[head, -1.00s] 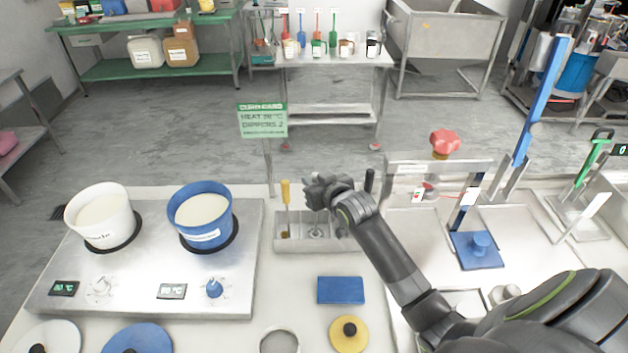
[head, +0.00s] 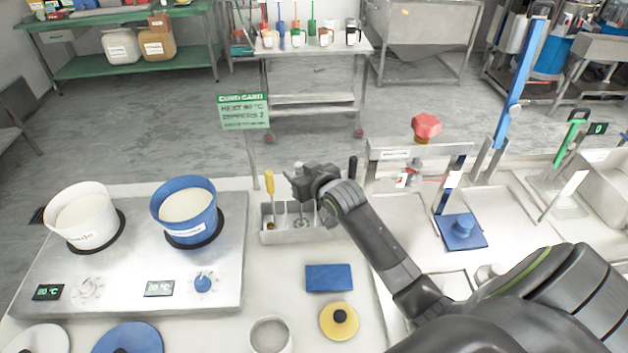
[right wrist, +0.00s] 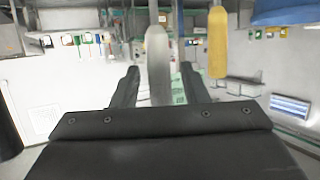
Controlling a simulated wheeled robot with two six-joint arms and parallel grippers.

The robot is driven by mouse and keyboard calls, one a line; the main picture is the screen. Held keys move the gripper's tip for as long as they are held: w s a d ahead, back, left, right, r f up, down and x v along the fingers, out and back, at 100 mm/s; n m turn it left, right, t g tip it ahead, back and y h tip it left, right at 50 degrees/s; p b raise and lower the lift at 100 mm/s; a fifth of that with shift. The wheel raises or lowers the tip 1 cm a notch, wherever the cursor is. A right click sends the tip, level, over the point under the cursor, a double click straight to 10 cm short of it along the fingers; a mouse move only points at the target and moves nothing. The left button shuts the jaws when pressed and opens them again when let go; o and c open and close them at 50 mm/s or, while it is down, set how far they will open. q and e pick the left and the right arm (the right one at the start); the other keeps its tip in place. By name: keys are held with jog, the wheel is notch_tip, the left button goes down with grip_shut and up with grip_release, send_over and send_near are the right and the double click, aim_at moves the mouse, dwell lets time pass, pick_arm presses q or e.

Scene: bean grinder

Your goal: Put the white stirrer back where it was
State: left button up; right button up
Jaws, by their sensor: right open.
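The white stirrer's handle (right wrist: 157,62) stands between the two spread fingers of my right gripper (right wrist: 159,72) in the right wrist view, with a gap on either side. In the head view my right gripper (head: 300,180) is over the middle of the grey divided rack (head: 280,238) and hides the white handle. A metal stirrer end (head: 300,222) shows in the rack's middle compartment below it. The yellow-handled tool (head: 269,183) stands in the left compartment; its handle also shows in the right wrist view (right wrist: 217,42). My left gripper is not in view.
Left of the rack is a hot plate (head: 130,285) with a white pot (head: 82,245) and a blue pot (head: 186,238). A black handle (head: 352,166) rises just right of my gripper. A blue block (head: 329,278) and yellow lid (head: 339,332) lie in front.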

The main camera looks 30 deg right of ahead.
jog(key=b+v, duration=0.1)
jog(key=v, duration=0.9)
jog(key=shift+s+r, duration=0.2)
jog(key=shift+s, duration=0.15)
